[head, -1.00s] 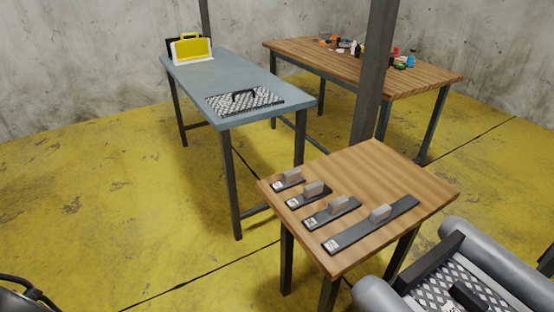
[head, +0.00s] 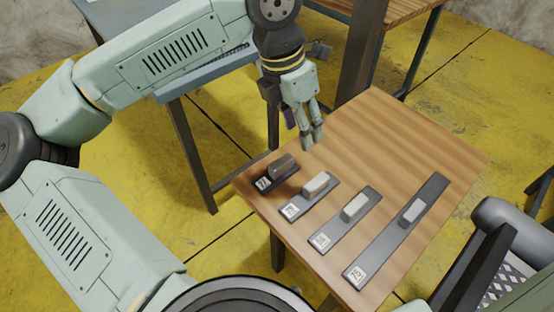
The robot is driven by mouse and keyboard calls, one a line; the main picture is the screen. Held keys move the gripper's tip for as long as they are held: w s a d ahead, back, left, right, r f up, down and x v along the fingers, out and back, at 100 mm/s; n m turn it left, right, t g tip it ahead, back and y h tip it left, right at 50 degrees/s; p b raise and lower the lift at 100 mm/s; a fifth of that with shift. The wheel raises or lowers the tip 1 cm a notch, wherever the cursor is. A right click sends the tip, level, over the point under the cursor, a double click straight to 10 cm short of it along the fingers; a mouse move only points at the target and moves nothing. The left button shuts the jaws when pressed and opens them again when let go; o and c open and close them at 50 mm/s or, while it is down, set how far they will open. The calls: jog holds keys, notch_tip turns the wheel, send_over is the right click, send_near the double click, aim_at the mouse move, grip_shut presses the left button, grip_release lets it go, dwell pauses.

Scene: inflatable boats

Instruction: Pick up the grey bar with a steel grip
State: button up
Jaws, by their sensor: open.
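Several dark grey bars lie side by side on the small wooden table (head: 385,125), each with a block-like grip on top and a white label at one end. The shortest bar (head: 264,183) is at the left, with its grip (head: 282,166) in shadow. To its right come a second bar (head: 296,207), a third bar (head: 332,234) and the longest bar (head: 378,253), with pale grey grips. I cannot tell from looks which one the task means. My gripper (head: 312,146) is open and empty, pointing down above the table's left part, just beyond the shortest bar and apart from it.
A blue-grey table (head: 205,75) stands behind my arm. A dark post (head: 362,60) rises just behind the small table, near my gripper. Another wooden table (head: 405,18) is at the back. A grey inflatable boat (head: 510,225) is at the lower right. The small table's far half is bare.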

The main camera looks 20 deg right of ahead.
jog(key=w+a+f+y, duration=0.2)
jog(key=a+f, duration=0.1)
jog(key=a, duration=0.1)
send_over(277, 164)
jog(key=shift+n+t+y, duration=0.3)
jog(key=shift+n, duration=0.1)
notch_tip(277, 164, down, 4)
jog(key=shift+s+a+f+p, duration=0.1)
jog(key=shift+a+f+p, duration=0.05)
jog(key=shift+f+p, duration=0.95)
jog(key=shift+f, duration=1.95)
grip_shut()
